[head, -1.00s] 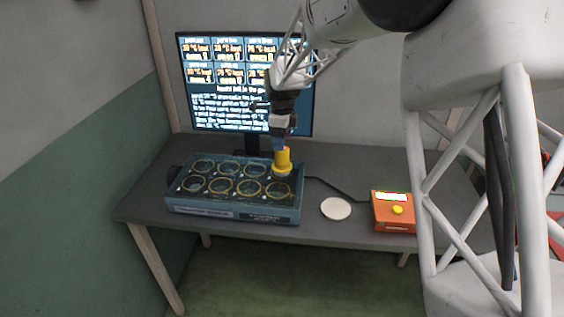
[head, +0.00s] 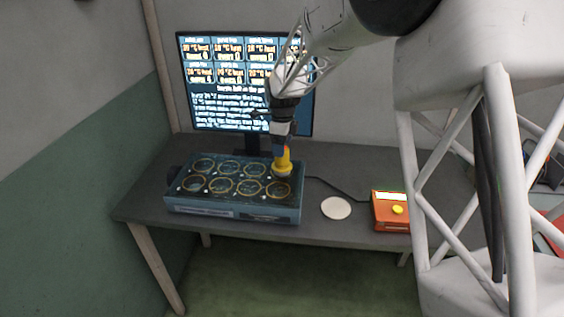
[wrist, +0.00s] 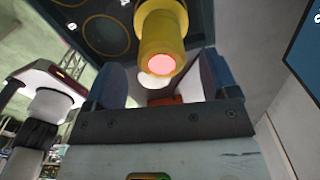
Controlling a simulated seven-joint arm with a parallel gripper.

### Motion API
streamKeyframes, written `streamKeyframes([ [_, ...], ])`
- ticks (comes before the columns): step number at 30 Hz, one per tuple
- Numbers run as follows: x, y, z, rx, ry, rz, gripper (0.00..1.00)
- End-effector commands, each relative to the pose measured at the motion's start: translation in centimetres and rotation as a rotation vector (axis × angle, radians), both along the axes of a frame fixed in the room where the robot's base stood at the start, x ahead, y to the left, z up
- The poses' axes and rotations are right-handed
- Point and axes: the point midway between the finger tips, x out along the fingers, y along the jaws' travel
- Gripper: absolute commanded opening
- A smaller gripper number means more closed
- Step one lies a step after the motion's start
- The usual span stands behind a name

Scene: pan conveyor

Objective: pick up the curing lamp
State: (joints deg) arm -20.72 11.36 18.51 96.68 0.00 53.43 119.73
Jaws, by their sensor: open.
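The yellow curing lamp (head: 283,162) stands upright at the back right of the blue box with ringed wells (head: 235,213) on the table. In the wrist view the lamp (wrist: 161,35) has a round, glowing pinkish end and rises between the two blue fingers. My gripper (head: 281,148) points down over the lamp, its fingers around the lamp's upper part. In the wrist view my gripper (wrist: 158,82) is open, one finger on each side of the lamp, with gaps showing. The lamp's far side is hidden.
A white disc (head: 336,208) lies right of the box. An orange device with a yellow button (head: 391,212) sits farther right. A monitor (head: 222,85) stands close behind my gripper. A dark cable crosses the grey table (head: 150,205).

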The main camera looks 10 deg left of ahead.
Motion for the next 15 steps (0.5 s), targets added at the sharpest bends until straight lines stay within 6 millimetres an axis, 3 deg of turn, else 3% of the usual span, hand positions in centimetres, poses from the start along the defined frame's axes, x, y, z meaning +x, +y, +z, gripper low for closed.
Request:
streamKeyframes([
  [15, 0.2, 0.1, -4.5, 0.0, 0.001, 0.0, 0.8],
])
